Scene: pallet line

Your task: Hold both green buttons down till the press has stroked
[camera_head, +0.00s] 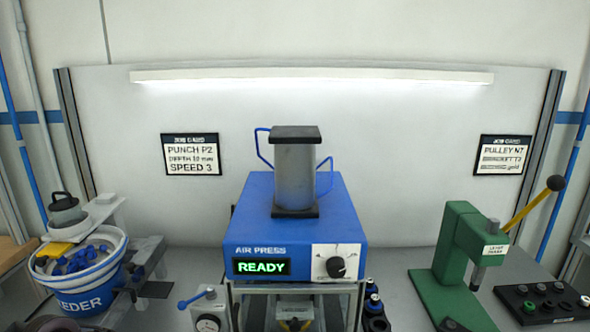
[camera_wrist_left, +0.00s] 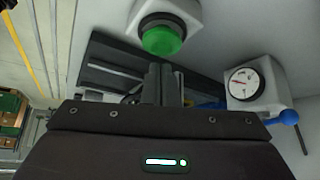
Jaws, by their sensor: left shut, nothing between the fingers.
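The blue air press (camera_head: 300,215) stands in the middle of the head view, its display (camera_head: 261,267) reading READY in green. One green button (camera_wrist_left: 162,38) on a white housing is at the top of the left wrist view. My left gripper (camera_wrist_left: 165,72) is shut and empty, its fingertips close to the near side of this button. I cannot tell whether they touch it. The other green button is not in view.
A gauge with a blue-handled valve (camera_head: 208,310) is left of the press; the gauge also shows in the left wrist view (camera_wrist_left: 245,83). A feeder bucket (camera_head: 85,275) stands at the left. A green lever press (camera_head: 455,260) and a black tray (camera_head: 540,302) are at the right.

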